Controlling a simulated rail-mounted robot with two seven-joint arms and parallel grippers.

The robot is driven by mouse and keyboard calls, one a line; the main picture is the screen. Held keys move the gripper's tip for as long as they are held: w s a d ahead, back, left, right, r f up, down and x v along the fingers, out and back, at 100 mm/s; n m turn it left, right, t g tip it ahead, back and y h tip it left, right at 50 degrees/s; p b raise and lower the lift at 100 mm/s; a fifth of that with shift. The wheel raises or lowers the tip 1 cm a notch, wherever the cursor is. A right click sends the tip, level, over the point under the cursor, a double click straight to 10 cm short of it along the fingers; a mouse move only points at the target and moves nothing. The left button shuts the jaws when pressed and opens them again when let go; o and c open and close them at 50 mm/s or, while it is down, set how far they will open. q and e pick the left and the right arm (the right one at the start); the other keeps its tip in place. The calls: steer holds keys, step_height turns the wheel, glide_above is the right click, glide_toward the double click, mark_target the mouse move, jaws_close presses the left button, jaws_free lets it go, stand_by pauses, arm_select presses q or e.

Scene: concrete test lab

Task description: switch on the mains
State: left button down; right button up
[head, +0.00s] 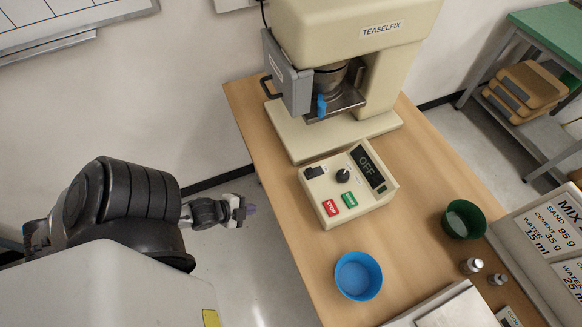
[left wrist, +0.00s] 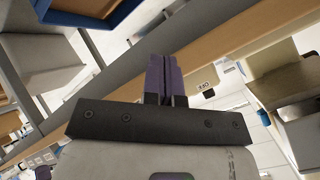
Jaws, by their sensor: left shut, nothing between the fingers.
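The cream control box (head: 348,192) sits on the wooden table in front of the mixer. Its display (head: 367,165) reads OFF. A black rocker switch (head: 315,172) is at its back left, with a black knob (head: 343,175) beside it. A red STOP button (head: 331,208) and a green button (head: 349,200) are along its front. My left gripper (head: 250,209) is left of the table edge, apart from the box. Its purple fingers (left wrist: 165,78) are shut and empty in the left wrist view. My right gripper is not in view.
The TEASELFIX mixer (head: 380,50) stands behind the box. A blue bowl (head: 358,276), a green bowl (head: 463,220), small metal weights (head: 471,266) and a mix sign (head: 550,235) are toward the front and right. The wooden table (head: 290,235) is bare left of the box.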

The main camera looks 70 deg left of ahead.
arm_select(q)
step_height(320, 180, up, 10)
steer(key=w+m+t, duration=0.3)
steer(key=m+t, duration=0.5)
steer(key=shift+a+f+m+h, duration=0.15)
steer(key=shift+f+m+h, duration=0.15)
steer(key=shift+m, duration=0.1)
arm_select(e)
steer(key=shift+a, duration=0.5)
arm_select(q)
glide_toward(306, 173)
steer(key=w, duration=0.5)
steer(key=shift+w+r, duration=0.1)
steer(key=shift+w, duration=1.15)
steer(key=shift+a, duration=0.1)
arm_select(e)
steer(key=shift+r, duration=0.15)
